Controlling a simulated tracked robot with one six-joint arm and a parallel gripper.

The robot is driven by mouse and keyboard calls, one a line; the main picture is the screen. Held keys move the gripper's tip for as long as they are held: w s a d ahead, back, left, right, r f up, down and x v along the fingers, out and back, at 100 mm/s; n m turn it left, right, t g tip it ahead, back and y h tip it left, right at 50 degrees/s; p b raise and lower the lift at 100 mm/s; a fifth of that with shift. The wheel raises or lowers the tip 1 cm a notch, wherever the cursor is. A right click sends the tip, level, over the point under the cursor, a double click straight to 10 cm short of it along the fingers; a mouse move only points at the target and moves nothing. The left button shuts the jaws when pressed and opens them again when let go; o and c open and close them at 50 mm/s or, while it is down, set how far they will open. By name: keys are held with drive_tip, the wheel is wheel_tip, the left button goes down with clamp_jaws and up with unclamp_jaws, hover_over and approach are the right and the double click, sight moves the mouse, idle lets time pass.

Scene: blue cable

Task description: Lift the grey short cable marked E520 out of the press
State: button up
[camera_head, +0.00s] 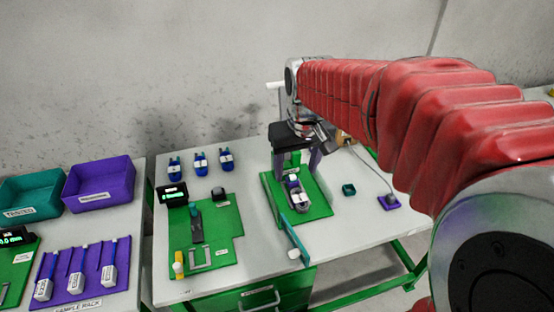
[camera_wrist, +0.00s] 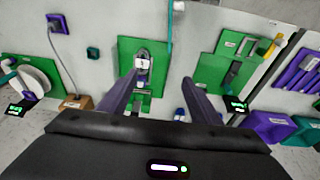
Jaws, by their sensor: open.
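The press is a green plate (camera_head: 316,208) with a teal lever on the white table, below my gripper. A short grey cable piece with a white label (camera_head: 294,194) lies in its middle; the marking is too small to read. In the wrist view the cable piece (camera_wrist: 142,65) sits on the green plate (camera_wrist: 128,48), beyond my left finger. My gripper (camera_wrist: 160,80) has two purple fingers spread wide with nothing between them. In the head view my gripper (camera_head: 297,164) hangs over the back of the press, partly hiding it.
Left of the press is a green fixture board (camera_head: 224,238) with a display. Several blue cable pieces (camera_head: 200,163) lie behind it. A purple bin (camera_head: 100,184), a teal bin (camera_head: 30,197) and a purple sample rack (camera_head: 92,268) are at the left. A teal block (camera_head: 349,189) stands right.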

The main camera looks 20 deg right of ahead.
drive_tip(key=w+d+f+g, duration=0.2)
drive_tip(key=w+d+f, duration=0.3)
drive_tip(key=w+f, duration=0.4)
drive_tip(key=shift+w+d+f, duration=0.4)
drive_tip(key=shift+w, duration=0.3)
hover_over(299, 197)
wheel_tip(299, 197, down, 8)
drive_tip(key=shift+s+a+f, duration=0.1)
drive_tip(key=shift+s+a, duration=0.05)
drive_tip(key=shift+f, duration=0.2)
drive_tip(key=shift+d+f, duration=0.2)
drive_tip(key=shift+f, duration=2.4)
drive_tip(key=shift+c, duration=0.2)
